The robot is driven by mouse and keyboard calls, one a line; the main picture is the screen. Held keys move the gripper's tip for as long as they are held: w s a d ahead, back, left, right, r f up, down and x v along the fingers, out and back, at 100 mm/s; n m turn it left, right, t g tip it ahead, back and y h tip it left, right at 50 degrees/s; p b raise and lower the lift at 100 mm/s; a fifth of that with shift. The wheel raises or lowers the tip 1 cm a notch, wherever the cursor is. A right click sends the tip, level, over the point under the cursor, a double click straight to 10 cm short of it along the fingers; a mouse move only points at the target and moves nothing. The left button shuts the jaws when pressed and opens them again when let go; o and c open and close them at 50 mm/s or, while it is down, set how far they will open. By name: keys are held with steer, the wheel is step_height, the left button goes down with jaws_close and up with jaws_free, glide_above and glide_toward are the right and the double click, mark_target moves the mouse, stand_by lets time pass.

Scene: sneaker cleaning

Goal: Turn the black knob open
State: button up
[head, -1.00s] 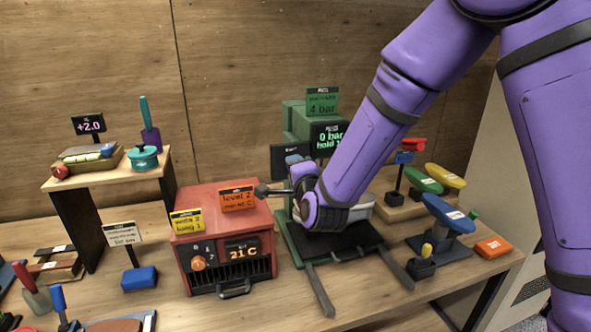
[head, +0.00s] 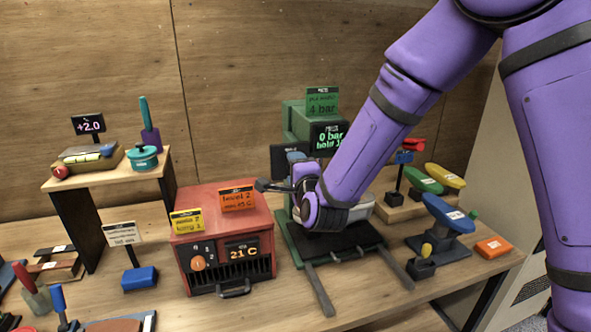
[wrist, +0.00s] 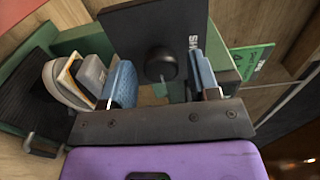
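The black knob (wrist: 161,65) is a round dark knob on a black panel (wrist: 135,28) in the wrist view. The black panel also shows in the head view (head: 283,157), on the left side of the green press (head: 300,122), but my gripper and arm hide the knob there. My gripper (wrist: 161,80) is open, with one blue-padded finger on each side of the knob. A gap shows between each finger and the knob. I cannot tell how deep the knob sits between the fingers. The press display reads 0 bar.
A red heater box (head: 222,240) stands left of the press, its display reading 21 C. Blue, green and yellow padded items stand at right, with an orange block (head: 493,246). In the wrist view a light shoe (wrist: 65,85) lies left of the fingers.

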steer(key=shift+s, duration=0.1)
steer(key=v, duration=1)
steer(key=shift+s, duration=0.3)
steer(key=shift+d+r, duration=0.1)
steer(key=s+d+r+n+g+h, duration=0.1)
steer(key=s+d+r+n+g, duration=0.15)
steer(key=d+r+n, duration=0.3)
steer(key=s+d+r+n+g+h, duration=0.1)
steer(key=s+d+r+n+g, duration=0.1)
steer(key=d+r+n+g, duration=0.35)
steer(key=s+d+r+n+g+h, duration=0.2)
steer(key=s+d+n+g+h, duration=0.1)
steer(key=s+d, duration=1.2)
steer(key=s+n+g, duration=0.1)
steer(key=s, duration=0.3)
